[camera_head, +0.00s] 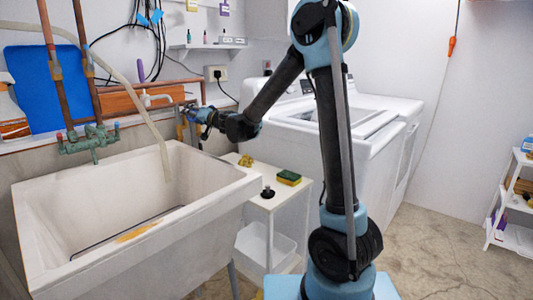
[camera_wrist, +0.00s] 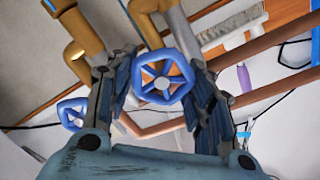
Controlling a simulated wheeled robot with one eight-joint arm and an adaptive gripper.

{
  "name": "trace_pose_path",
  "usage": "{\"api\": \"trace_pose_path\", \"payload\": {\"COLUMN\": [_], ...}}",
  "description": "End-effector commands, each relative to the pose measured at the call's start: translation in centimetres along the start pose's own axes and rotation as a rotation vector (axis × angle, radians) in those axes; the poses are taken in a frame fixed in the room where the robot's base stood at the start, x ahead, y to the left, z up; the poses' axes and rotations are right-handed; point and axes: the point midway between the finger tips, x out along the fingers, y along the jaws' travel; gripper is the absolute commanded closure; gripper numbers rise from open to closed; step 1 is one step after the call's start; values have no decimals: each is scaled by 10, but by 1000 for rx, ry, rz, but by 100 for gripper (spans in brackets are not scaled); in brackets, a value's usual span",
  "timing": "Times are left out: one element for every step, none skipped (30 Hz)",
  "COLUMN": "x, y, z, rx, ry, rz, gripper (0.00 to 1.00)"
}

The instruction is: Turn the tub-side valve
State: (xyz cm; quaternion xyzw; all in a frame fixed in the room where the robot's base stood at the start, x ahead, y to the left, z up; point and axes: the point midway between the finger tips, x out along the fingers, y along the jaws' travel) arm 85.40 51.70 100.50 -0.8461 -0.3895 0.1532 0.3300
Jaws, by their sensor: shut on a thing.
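My gripper (camera_head: 191,112) reaches left to the wall above the tub's right back corner. In the wrist view my gripper (camera_wrist: 158,78) has one finger on either side of a blue spoked valve wheel (camera_wrist: 163,84) with a pale hub and is shut on it. This wheel sits on a brass-coloured pipe, on the side nearer the white spout (camera_wrist: 233,38). A second blue wheel (camera_wrist: 72,113) shows at the left, outside the fingers. In the head view the held wheel is mostly hidden by my gripper.
The white tub (camera_head: 215,190) stands below left, with a green tap (camera_head: 90,143) at its back rim. A small white stand (camera_head: 270,203) holds a sponge (camera_head: 288,178). White machines (camera_head: 330,140) stand behind my arm.

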Motion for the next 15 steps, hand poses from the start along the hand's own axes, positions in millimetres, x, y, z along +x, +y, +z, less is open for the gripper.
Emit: {"api": "trace_pose_path", "payload": {"x": [0,0,0,0,0,0,0,0,0,0,0,0,0,0,0], "y": [0,0,0,0,0,0,0,-1,-1,-1,-1,-1,-2,-2,-2], "z": [-1,-1,-1,-1,-1,0,0,0,0,0,0,0,0,0,0], "rx": [-3,-4,-4,-3,-3,-3,-4,-8,-21,-37,-59,-94,-123,-152,-189], "ry": [0,0,0,0,0,0,0,0,0,0,0,0,0,0,0], "rz": [0,0,0,0,0,0,0,0,0,0,0,-1,-1,-1,-1], "gripper": [80,80,80,80,80,80,80,80,80,80,80,80,80,80,80]}}
